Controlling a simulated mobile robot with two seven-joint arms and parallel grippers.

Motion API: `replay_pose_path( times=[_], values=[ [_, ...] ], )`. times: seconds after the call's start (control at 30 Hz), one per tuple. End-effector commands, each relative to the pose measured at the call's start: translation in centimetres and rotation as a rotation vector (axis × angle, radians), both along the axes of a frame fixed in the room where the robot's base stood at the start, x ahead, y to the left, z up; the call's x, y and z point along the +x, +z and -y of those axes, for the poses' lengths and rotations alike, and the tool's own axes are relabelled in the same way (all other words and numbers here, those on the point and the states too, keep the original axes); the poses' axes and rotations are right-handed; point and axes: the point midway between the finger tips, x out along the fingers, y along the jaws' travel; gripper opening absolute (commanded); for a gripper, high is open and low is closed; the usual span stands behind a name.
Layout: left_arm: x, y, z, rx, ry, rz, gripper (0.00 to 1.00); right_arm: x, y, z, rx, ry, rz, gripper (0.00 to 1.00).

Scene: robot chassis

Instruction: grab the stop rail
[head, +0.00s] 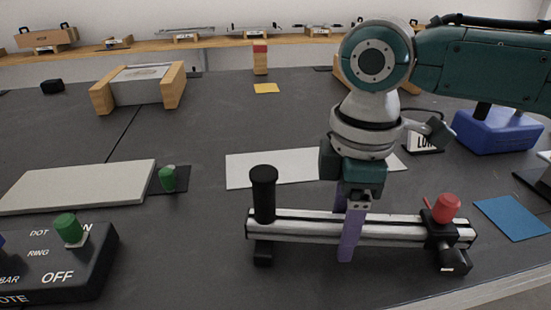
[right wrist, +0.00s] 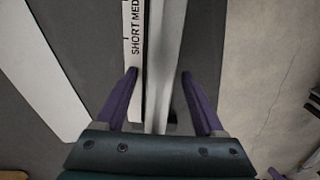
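The stop rail (head: 300,226) is a silver bar lying crosswise on the dark bench near its front edge. It has a black upright handle (head: 264,192) at its left end and a black block with a red knob (head: 445,208) at its right end. My right gripper (head: 347,238) points down over the middle of the rail, with one purple finger in front and one behind. In the right wrist view, the rail (right wrist: 167,60) runs between the open fingers (right wrist: 160,72), with a visible gap on the right side. My left gripper is not in view.
A white plate (head: 270,168) lies behind the rail. A control box (head: 60,260) and a grey board (head: 80,185) are at left. Wooden-ended fixtures (head: 140,85) stand farther back.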

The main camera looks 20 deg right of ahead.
Motion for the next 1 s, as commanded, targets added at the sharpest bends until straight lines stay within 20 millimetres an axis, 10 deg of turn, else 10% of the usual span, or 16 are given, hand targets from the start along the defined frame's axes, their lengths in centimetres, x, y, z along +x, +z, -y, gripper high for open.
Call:
replay_pose_path(
  times=[0.6,1.0],
  values=[
    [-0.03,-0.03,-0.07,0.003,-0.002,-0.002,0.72,0.01,0.05,0.0,0.0,0.0,0.0,0.0],
    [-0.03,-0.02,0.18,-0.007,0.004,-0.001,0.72,0.0,0.06,-0.01,0.0,0.0,0.0,0.0]
  ],
)
